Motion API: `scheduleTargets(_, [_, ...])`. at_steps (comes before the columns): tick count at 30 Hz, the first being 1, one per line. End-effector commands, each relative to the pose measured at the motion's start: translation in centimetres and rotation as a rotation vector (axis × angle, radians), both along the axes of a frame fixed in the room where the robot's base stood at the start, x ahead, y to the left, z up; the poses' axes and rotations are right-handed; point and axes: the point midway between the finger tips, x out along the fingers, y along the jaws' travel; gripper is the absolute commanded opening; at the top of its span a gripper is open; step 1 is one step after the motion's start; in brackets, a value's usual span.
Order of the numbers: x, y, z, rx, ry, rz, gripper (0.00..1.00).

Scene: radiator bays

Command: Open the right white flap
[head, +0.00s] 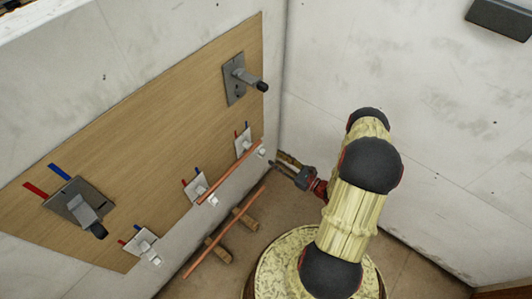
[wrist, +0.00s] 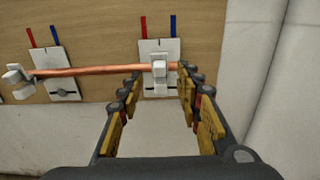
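The right white flap (wrist: 160,73) is a small white clip in front of its white plate (wrist: 159,48) in the wrist view. The copper pipe (wrist: 95,70) runs behind it, and the pipe's right end shows just past it. In the head view the right flap (head: 262,152) is at the far end of the board's lower edge. My gripper (wrist: 159,78) is open, with one finger on each side of the flap in the picture. I cannot tell whether either finger touches it. In the head view my gripper (head: 277,162) is close to the wall corner.
A middle white plate (head: 195,188) and a left one (head: 142,243) are on the wooden board (head: 150,130). Two grey lever fittings (head: 238,80) (head: 80,207) are higher up. A second copper pipe (head: 222,233) lies on wooden blocks on the floor. A white wall stands close on the right.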

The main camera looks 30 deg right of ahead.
Motion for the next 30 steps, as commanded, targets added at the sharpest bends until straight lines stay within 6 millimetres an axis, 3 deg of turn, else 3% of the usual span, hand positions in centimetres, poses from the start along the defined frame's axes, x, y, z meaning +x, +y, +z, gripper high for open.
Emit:
scheduleTargets(9, [4.3,1.8,-0.2,-0.003,-0.002,0.006,0.35])
scheduleTargets(15, [6.1,2.4,-0.1,-0.005,-0.002,0.004,0.35])
scheduleTargets(26, [6.5,2.4,0.0,-0.004,-0.001,0.002,0.34])
scheduleTargets(30, [6.5,2.4,0.0,-0.004,-0.001,0.002,0.26])
